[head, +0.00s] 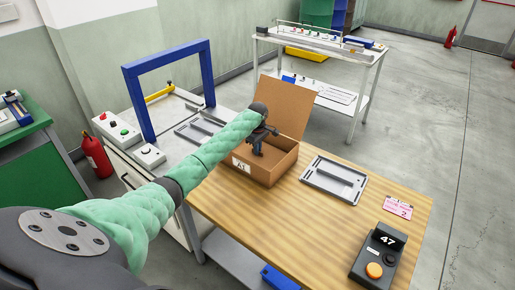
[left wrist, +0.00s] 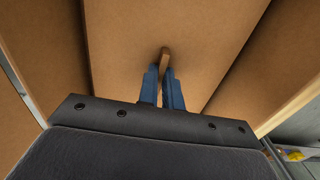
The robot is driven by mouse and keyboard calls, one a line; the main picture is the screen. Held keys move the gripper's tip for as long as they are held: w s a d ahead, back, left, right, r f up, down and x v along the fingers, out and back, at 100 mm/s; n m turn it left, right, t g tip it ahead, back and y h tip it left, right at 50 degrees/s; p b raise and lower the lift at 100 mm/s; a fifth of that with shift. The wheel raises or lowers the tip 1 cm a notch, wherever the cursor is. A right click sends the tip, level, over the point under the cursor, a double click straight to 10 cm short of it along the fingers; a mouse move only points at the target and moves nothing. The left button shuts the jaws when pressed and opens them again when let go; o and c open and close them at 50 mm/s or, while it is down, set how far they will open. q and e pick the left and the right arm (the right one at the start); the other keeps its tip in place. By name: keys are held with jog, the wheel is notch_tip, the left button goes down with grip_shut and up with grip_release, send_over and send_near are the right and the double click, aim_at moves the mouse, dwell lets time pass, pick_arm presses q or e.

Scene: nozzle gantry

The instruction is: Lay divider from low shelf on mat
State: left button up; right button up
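My left gripper (head: 259,148) reaches down into an open cardboard box (head: 273,172) labelled A1 on the wooden table. In the left wrist view its two blue fingers (left wrist: 163,88) are close together, with a narrow brown piece (left wrist: 165,57) between their tips. This piece looks like the edge of a cardboard divider; most of it is hidden. Brown cardboard panels surround the fingers. I cannot pick out a mat. The low shelf (head: 232,254) under the wooden table shows only in part. My right gripper is not in view.
A grey tray (head: 334,180) lies right of the box. A pink card (head: 398,207) and a device reading 47 (head: 378,254) are further right. The box's raised flap (head: 290,105) stands behind the gripper. A blue frame (head: 209,75) rises at left. The table front is clear.

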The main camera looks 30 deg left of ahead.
pick_arm(q)
jog(key=o, duration=0.4)
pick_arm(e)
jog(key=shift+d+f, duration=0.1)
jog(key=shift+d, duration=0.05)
